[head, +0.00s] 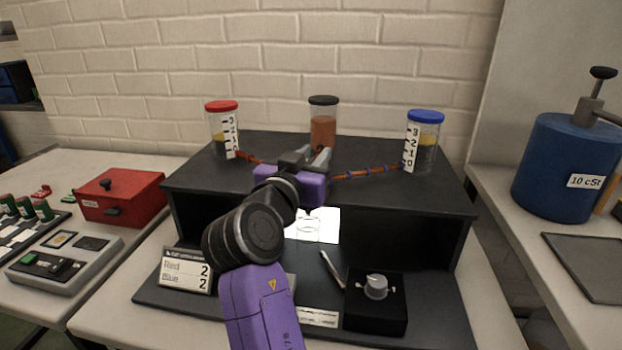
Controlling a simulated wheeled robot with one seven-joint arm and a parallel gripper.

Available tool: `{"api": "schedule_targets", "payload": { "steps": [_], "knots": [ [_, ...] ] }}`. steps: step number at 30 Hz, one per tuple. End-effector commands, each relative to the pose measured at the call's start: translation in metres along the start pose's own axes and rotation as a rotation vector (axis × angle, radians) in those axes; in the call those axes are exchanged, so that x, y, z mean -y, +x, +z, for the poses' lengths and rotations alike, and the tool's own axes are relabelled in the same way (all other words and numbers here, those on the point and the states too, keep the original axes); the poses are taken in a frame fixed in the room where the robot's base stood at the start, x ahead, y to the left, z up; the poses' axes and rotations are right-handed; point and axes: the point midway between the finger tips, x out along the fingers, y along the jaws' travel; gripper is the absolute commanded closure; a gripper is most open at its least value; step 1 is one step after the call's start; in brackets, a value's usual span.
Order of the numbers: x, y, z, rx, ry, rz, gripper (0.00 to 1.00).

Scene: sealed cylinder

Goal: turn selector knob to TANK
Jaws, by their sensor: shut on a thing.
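My gripper (318,158) is over the top of the black stand (195,172), in the middle, where the two orange hoses (368,173) run in from the sides. Its fingers are shut on a small part there, mostly hidden by the purple gripper body. I cannot tell that this part is the selector knob, and no TANK mark or pointer can be read. A red-capped cylinder (222,130) stands at the left, a blue-capped one (424,142) at the right, and a black-capped jar with orange-brown liquid (323,125) behind the gripper.
Below the stand are a card reading Red 2, Blue 2 (186,272), a bright white panel (325,225) and a black block with a grey round fitting (376,287). A red box (120,196) is at left, a blue 10 cSt container (560,165) at right.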

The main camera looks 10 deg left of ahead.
Motion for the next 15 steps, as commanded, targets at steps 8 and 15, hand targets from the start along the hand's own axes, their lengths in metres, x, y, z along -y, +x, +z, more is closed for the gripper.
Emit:
{"api": "schedule_targets", "payload": {
  "steps": [8,15],
  "knots": [
    [-0.0050,0.0000,0.0056,0.001,-0.001,0.172,1.00],
    [-0.0094,-0.0009,0.0035,0.001,-0.003,0.310,1.00]
  ]
}}
